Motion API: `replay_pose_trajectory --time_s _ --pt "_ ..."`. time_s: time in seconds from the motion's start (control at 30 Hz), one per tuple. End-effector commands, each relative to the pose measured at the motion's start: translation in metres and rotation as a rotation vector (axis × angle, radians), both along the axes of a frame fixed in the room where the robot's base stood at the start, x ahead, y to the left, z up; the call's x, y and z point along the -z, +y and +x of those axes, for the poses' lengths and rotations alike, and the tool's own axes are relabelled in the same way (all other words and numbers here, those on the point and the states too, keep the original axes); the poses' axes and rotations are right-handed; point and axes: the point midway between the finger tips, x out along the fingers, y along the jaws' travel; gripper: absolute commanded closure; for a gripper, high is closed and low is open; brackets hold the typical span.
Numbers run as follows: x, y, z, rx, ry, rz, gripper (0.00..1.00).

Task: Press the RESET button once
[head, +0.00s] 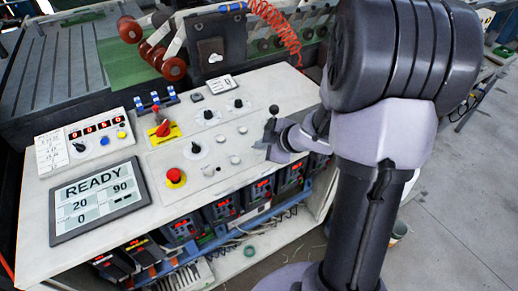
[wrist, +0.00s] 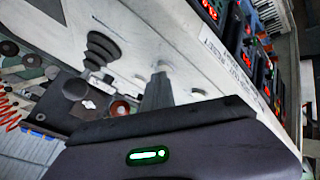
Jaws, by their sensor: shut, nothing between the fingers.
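The white control panel (head: 120,185) carries several small pale round buttons, one of them a button (head: 235,159) just left of my gripper. Their labels are too small to read in the head view, so I cannot tell there which is RESET. In the wrist view, slanted lettering that seems to include RESET (wrist: 213,43) runs along the panel edge. Pale buttons (wrist: 163,66) show close to my fingertips there. My gripper (head: 266,149) is shut and empty, low over the right part of the panel. It also shows in the wrist view (wrist: 157,78). Whether it touches a button is unclear.
A black joystick (head: 273,110) stands just behind my gripper. A red emergency knob (head: 175,177) on yellow, a red rotary switch (head: 162,128) and black dials (head: 208,115) lie leftward. A screen (head: 98,200) reads READY. Drive units (head: 222,209) sit below the panel's front edge.

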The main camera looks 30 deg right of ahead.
Motion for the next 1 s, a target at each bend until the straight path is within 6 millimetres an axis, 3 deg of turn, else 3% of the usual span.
replay_pose_trajectory --time_s 0.3,0.67,1.0 --pt "-0.017 0.000 0.000 0.000 0.000 0.000 1.00" --pt "-0.018 0.000 0.000 0.000 0.000 0.000 1.00" --pt "-0.050 0.000 0.000 -0.001 0.001 0.000 1.00"
